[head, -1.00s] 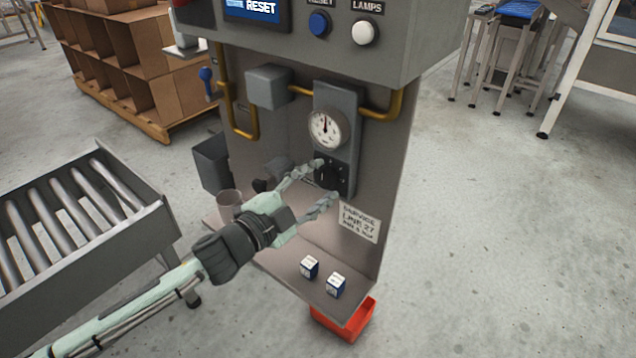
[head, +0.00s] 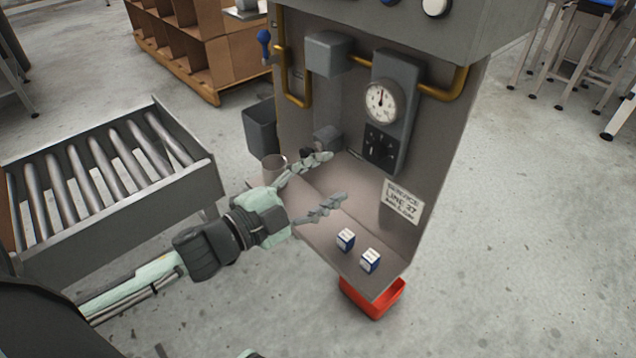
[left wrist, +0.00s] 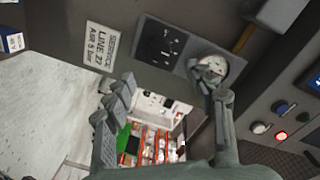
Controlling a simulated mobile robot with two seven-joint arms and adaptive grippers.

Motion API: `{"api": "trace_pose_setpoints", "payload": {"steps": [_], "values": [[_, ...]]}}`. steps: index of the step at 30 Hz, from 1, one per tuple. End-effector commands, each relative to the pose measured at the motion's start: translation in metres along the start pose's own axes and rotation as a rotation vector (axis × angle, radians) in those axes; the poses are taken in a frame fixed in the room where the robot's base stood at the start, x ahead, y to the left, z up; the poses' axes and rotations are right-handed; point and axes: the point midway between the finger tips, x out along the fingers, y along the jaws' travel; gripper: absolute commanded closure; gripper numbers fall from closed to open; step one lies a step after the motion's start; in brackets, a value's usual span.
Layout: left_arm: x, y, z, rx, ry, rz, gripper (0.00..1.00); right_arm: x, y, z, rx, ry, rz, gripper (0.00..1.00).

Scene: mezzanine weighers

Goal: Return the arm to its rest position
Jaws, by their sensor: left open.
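My left gripper (head: 330,180) is open and empty in the head view, in front of the machine's panel and above its shelf. The black socket block (head: 381,146) with several slots sits below the round gauge (head: 380,102), apart from the fingers. In the left wrist view the open fingers (left wrist: 170,100) point at the panel, with the socket block (left wrist: 160,45) and gauge (left wrist: 209,68) beyond; one finger overlaps the gauge's edge.
A red bin (head: 373,298) sits below. A roller conveyor (head: 110,180) stands left. A service sign (head: 402,201) hangs on the panel.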

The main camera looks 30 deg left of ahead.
Motion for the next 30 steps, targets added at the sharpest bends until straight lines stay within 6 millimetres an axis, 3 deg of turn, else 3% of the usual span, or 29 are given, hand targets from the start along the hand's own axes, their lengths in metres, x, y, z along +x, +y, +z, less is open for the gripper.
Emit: {"api": "trace_pose_setpoints", "payload": {"steps": [7,23,26,29,30], "values": [[-0.017,0.000,0.000,-0.001,-0.001,0.000,0.45,0.000,0.000,0.000,0.000,0.000,0.000,1.00],[-0.017,0.000,0.002,-0.003,-0.006,-0.001,0.45,0.000,0.000,-0.001,0.000,0.001,-0.001,1.00],[-0.016,0.005,0.020,-0.035,-0.065,-0.005,0.45,0.000,0.000,-0.001,0.000,0.002,-0.001,1.00],[-0.018,0.020,0.064,-0.121,-0.215,-0.009,0.45,0.000,0.000,-0.001,0.000,0.002,-0.001,1.00],[-0.021,0.030,0.087,-0.171,-0.297,-0.008,0.45,0.000,-0.001,-0.001,0.000,0.002,-0.001,1.00]]}}
